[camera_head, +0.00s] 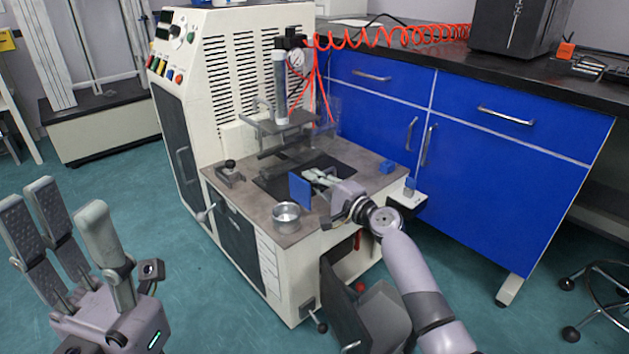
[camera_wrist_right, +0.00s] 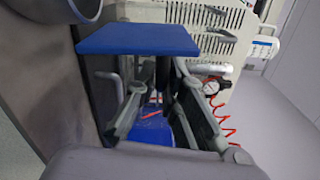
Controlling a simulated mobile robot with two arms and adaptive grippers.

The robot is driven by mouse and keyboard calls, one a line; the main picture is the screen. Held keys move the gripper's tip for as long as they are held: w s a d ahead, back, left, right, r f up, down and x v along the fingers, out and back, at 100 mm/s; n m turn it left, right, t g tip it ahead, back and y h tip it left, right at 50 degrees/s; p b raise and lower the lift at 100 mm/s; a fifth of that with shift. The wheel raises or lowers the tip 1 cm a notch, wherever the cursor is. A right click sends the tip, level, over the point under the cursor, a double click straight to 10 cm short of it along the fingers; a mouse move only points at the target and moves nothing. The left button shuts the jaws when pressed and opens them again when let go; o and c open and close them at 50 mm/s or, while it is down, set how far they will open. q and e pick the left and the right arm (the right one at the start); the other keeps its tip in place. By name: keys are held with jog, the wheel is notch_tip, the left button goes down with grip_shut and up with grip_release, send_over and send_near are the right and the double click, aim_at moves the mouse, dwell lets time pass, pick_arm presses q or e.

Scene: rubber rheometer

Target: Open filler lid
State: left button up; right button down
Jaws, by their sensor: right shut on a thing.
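A blue square plate (camera_head: 300,190), which looks like the filler lid, stands on edge over the front of the machine's worktop. It fills the upper middle of the right wrist view (camera_wrist_right: 138,38). My right gripper (camera_head: 314,177) reaches over the worktop right beside the plate. Its fingers are closed at the plate's edge; the exact contact is hidden. In the right wrist view the fingers (camera_wrist_right: 160,85) rise toward the plate, with a dark part between them. My left gripper (camera_head: 65,215) is open and empty at the lower left, away from the machine.
A metal bowl (camera_head: 286,216) sits at the worktop's front edge (camera_head: 245,200). A clamp frame (camera_head: 280,125) and red coiled hose (camera_head: 390,38) stand behind. Blue cabinets (camera_head: 500,150) flank the right. Floor at left is clear.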

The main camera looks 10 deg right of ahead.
jog(key=shift+a+r, duration=0.1)
jog(key=c, duration=1.7)
grip_release()
jog(key=v, duration=1.2)
